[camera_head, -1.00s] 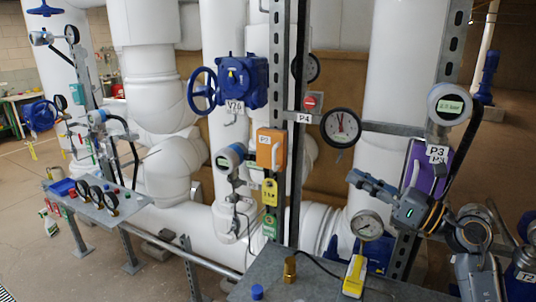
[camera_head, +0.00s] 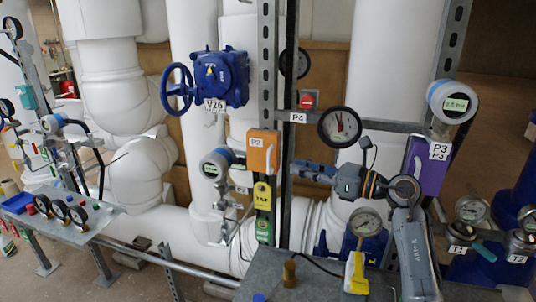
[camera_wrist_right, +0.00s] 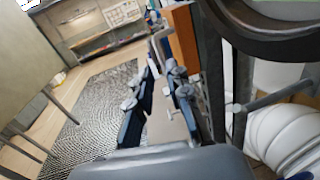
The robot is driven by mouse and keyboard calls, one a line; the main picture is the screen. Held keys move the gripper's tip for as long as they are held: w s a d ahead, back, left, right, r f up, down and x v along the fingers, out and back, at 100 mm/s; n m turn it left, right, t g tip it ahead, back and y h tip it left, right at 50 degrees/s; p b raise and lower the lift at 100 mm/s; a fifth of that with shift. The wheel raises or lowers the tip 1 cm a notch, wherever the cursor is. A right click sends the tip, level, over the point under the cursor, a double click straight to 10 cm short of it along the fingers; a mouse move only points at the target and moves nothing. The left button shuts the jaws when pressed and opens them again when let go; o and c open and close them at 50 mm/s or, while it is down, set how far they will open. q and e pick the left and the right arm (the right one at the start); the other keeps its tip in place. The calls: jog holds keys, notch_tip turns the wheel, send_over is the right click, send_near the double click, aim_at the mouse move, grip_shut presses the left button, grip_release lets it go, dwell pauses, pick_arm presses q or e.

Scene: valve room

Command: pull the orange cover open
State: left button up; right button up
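The orange cover (camera_head: 263,152) is a small upright box labelled P2, mounted on the metal post left of centre in the head view. It looks shut. Its orange side (camera_wrist_right: 183,42) shows at the top of the right wrist view, with a pale handle beside it. My right gripper (camera_head: 297,170) is just right of the cover and points left at it. Its two dark blue fingers (camera_wrist_right: 160,88) are apart with nothing held between them. I see no contact with the cover. My left gripper is not in view.
A vertical metal post (camera_head: 291,60) stands between the cover and my right gripper. A yellow tag (camera_head: 262,195) hangs below the cover. A round gauge (camera_head: 340,127) is above my gripper, and a purple box (camera_head: 428,165) is to the right. A grey table (camera_head: 262,270) is below.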

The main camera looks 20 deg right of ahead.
aim_at(269, 169)
jog(key=p+x, duration=0.3)
jog(key=x, duration=0.6)
jog(key=shift+w+a, duration=0.1)
jog(key=shift+f, duration=0.1)
grip_shut()
jog(key=shift+w, duration=0.1)
